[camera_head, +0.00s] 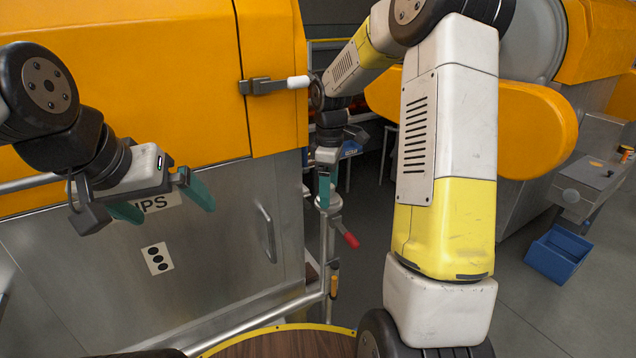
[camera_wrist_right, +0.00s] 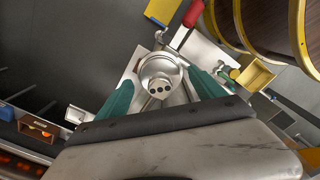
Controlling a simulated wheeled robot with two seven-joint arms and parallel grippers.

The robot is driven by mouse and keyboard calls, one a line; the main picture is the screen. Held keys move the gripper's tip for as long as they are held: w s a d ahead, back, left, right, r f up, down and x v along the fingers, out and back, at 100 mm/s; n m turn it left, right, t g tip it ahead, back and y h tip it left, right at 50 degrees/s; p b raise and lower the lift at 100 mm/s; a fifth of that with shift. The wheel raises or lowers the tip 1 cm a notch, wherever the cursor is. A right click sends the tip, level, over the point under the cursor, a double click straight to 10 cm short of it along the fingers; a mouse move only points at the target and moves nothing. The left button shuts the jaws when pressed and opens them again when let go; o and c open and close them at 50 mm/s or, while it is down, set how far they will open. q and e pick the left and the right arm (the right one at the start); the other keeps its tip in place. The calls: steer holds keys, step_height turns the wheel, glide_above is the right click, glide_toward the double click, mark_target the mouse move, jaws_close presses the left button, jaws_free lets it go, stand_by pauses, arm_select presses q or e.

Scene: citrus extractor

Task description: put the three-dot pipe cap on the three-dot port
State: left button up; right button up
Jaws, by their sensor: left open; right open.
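In the right wrist view a round, shiny metal fitting (camera_wrist_right: 160,70) lies between the fingers of my right gripper (camera_wrist_right: 160,78). I cannot tell whether a cap sits on the port. The right gripper is open, and no grip on the fitting shows. In the head view the right gripper (camera_head: 325,188) points down just above a metal fitting (camera_head: 330,204) on an upright pipe. My left gripper (camera_head: 165,203) is open and empty, before the steel panel.
A red valve handle (camera_head: 350,240) sticks out beside the pipe fitting. A metal rail (camera_head: 270,325) runs below. A blue crate (camera_head: 556,256) stands on the floor at right. Orange machine housing (camera_head: 150,80) stands behind.

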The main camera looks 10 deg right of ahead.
step_height(320, 180, up, 12)
steer(key=shift+f, duration=0.15)
